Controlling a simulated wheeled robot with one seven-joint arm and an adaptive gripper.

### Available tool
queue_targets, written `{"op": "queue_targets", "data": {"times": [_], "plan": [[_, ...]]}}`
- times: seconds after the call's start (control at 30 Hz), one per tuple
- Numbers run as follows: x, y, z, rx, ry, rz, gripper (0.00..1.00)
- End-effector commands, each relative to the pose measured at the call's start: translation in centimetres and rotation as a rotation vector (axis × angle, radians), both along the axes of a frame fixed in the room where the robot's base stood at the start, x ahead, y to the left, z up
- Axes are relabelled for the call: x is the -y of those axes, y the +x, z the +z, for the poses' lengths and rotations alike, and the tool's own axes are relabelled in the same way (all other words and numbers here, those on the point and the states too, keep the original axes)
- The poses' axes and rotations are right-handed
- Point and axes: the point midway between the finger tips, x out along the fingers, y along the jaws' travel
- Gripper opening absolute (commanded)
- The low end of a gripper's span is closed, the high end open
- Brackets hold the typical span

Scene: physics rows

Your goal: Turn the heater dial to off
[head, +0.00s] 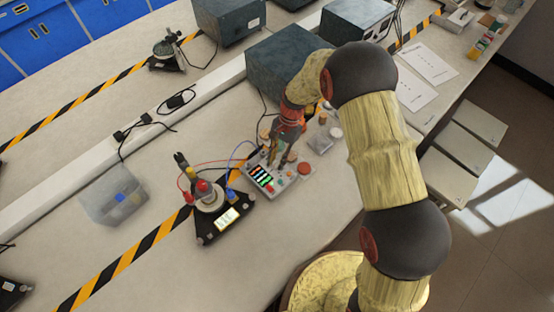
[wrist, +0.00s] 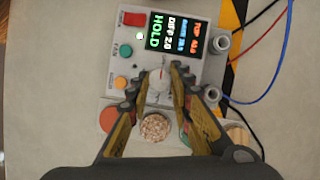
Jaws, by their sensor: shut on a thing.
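The heater control unit is a light grey box (wrist: 125,63) with a dark screen (wrist: 176,42) reading HOLD and coloured lines. Its dial (wrist: 159,80), pale with a red mark, lies between my fingertips in the wrist view. My gripper (wrist: 170,90) is shut on the dial, with a finger on each side; the exact contact is hard to see. In the head view, my gripper (head: 280,163) reaches down over the unit (head: 258,167), and the dial is hidden there. Any off marking is too small to read.
A red switch (wrist: 133,18), a green button (wrist: 126,50) and an orange button (wrist: 120,83) are on the unit. A cork-topped round thing (wrist: 156,127) is near my fingers. Cables run right. A black-based apparatus (head: 222,217) stands left of the unit.

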Motion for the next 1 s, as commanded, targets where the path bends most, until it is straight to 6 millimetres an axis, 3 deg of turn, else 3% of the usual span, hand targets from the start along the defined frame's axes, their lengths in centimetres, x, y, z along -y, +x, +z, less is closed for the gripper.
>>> {"op": "queue_targets", "data": {"times": [0.27,0.3,0.6,1.0], "plan": [[-0.05,0.1,0.06,0.003,0.0,0.001,0.0],[-0.05,0.1,0.07,0.003,0.001,0.001,0.22],[-0.02,0.04,0.03,0.001,0.0,0.0,0.39],[0.07,0.23,0.52,0.001,0.0,0.0,0.4]]}}
